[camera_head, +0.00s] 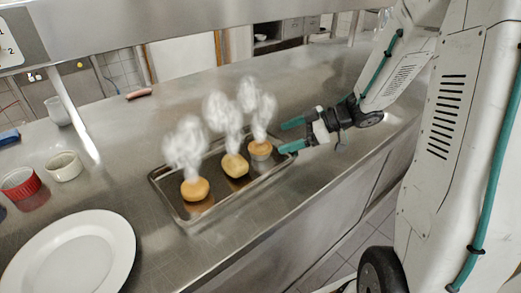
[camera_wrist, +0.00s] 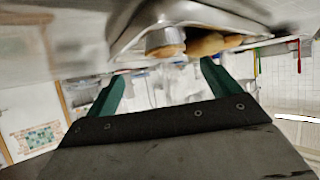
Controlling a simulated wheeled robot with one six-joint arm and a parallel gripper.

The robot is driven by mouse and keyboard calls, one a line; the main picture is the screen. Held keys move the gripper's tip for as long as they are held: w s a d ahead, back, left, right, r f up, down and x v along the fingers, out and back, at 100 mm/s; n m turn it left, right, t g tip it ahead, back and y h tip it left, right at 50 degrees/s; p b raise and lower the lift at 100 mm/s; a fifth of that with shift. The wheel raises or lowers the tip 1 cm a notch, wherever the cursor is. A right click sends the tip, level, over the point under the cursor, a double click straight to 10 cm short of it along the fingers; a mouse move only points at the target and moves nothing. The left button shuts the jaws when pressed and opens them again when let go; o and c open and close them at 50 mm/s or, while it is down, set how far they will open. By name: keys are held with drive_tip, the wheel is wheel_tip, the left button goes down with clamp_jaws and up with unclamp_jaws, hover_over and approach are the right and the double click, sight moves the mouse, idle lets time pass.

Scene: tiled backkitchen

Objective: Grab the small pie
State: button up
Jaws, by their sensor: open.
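The small pie (camera_head: 260,150), with a golden top and a paler side, sits at the right end of a shallow metal tray (camera_head: 180,218) in the head view. Steam rises from it. In the wrist view, what looks like the same pie (camera_wrist: 163,40) is at the top, near the tray's edge. My gripper (camera_head: 288,135) is open and empty, its teal fingertips just to the right of the pie. In the wrist view my gripper (camera_wrist: 160,70) has its fingers spread below the pie. I cannot tell whether a finger touches the tray.
Two round golden buns, one in the middle (camera_head: 235,166) and one at the left (camera_head: 195,189), steam in the same tray. A white plate (camera_head: 70,255), a white ramekin (camera_head: 65,166) and a red ramekin (camera_head: 20,184) stand left. The steel counter behind the tray is mostly clear.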

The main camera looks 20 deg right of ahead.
sight(265, 145)
drive_tip(key=shift+s+a+f, duration=0.1)
drive_tip(key=shift+a+f, duration=0.15)
drive_tip(key=shift+a, duration=0.05)
drive_tip(key=x, duration=0.7)
drive_tip(key=shift+s+a+r, duration=0.1)
drive_tip(key=shift+a, duration=0.1)
drive_tip(key=shift+c, duration=0.3)
drive_tip(key=c, duration=0.6)
